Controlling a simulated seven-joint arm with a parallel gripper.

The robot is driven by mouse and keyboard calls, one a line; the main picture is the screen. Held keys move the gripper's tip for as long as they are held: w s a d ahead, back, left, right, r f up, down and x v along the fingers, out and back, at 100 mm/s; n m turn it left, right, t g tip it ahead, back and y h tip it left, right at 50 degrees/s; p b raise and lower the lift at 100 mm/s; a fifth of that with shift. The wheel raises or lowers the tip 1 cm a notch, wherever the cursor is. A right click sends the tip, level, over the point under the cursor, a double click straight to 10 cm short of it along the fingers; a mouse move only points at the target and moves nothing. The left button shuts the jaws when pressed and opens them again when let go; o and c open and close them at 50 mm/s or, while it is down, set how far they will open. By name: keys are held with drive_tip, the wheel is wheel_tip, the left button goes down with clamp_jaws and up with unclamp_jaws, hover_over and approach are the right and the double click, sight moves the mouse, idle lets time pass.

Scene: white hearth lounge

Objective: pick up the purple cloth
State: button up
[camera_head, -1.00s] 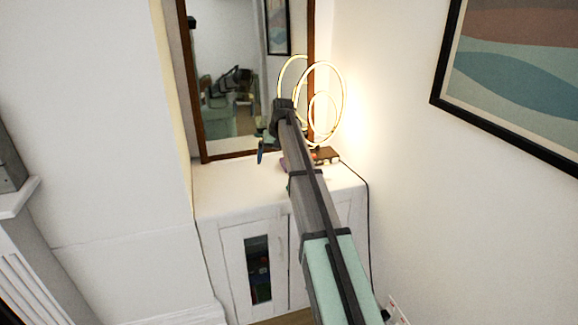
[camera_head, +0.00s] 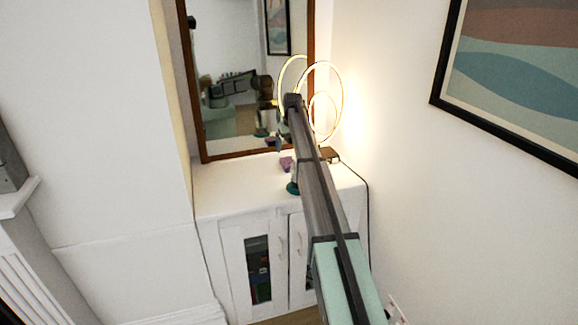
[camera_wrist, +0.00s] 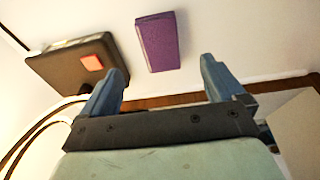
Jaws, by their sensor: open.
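The purple cloth (camera_wrist: 159,42) is a small folded block lying on the white cabinet top, and it shows whole in the wrist view. It also shows in the head view (camera_head: 286,164), just left of my arm. My gripper (camera_wrist: 160,82) is open and empty, its two blue fingers apart. In the wrist view the cloth lies beyond the fingertips, roughly between their lines, and does not touch them. In the head view my arm hides most of the gripper.
A ring lamp (camera_head: 329,100) glows at the back right of the cabinet (camera_head: 225,200). Its dark base (camera_wrist: 78,66) with a reddish patch is near the left finger. A brown-framed mirror (camera_head: 232,85) stands behind. The cabinet top's left is clear.

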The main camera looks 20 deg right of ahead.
sight(289, 161)
drive_tip(key=shift+w+f, duration=0.3)
drive_tip(key=shift+f, duration=1.05)
drive_tip(key=shift+w+f, duration=0.3)
drive_tip(key=shift+f, duration=1.1)
drive_tip(key=shift+w+f, duration=0.3)
drive_tip(key=shift+f, duration=1.05)
drive_tip(key=shift+c, duration=0.4)
drive_tip(key=c, duration=1.2)
drive_tip(key=shift+o, duration=0.2)
drive_tip(key=shift+r, duration=0.15)
